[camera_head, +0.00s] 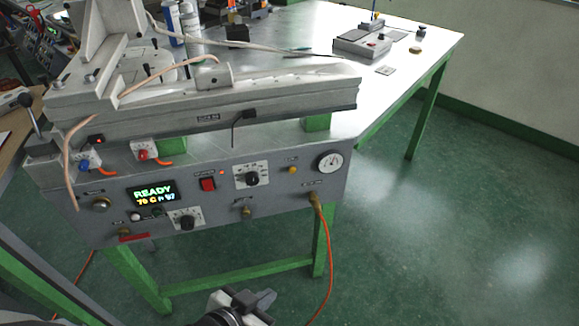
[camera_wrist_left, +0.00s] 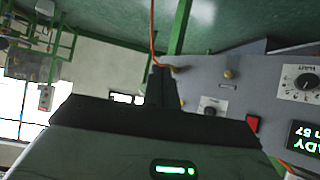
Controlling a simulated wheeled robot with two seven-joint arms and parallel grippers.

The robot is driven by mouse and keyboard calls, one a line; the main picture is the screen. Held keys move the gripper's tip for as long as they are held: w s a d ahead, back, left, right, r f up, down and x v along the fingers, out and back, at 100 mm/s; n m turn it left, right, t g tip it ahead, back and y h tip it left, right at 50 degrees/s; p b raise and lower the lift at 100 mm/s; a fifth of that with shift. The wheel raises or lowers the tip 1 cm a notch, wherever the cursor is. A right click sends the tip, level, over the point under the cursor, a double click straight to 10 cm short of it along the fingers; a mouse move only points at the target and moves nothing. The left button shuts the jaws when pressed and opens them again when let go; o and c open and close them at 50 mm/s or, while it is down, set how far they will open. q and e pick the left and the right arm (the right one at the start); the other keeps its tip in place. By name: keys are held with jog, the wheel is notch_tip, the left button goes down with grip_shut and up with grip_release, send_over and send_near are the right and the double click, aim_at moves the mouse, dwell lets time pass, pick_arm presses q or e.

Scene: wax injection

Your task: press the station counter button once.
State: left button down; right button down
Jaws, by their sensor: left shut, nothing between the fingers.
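The wax injection station's grey front panel (camera_head: 225,190) carries a lit display (camera_head: 153,194) reading READY, a red rocker switch (camera_head: 208,184), dials and several small knobs or buttons, including a pale round one (camera_head: 135,216) under the display. I cannot tell which one is the counter button. My left gripper (camera_head: 262,299) is shut and empty, low in front of the panel and apart from it. In the left wrist view its fingers (camera_wrist_left: 161,76) are together, with the panel to their right. My right gripper is not in view.
An orange hose (camera_head: 327,250) hangs from the panel's right fitting to the floor. A metal machine bed (camera_head: 240,97) with a cable lies above the panel. The green floor at right is clear.

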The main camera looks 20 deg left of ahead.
aim_at(293, 170)
pick_arm(q)
jog(key=w+r+m+t, duration=0.2)
jog(key=w+m, duration=0.3)
jog(key=w, duration=0.4)
jog(key=w+d+r+m+t+p, duration=0.1)
jog(key=w+m, duration=0.4)
jog(key=w, duration=0.5)
jog(key=shift+w+d+r+m+t+y, duration=0.15)
jog(key=shift+w+r+m+t+y, duration=0.2)
jog(key=shift+r+t, duration=0.5)
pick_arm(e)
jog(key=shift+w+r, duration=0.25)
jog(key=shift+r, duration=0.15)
pick_arm(q)
jog(key=shift+f, duration=0.25)
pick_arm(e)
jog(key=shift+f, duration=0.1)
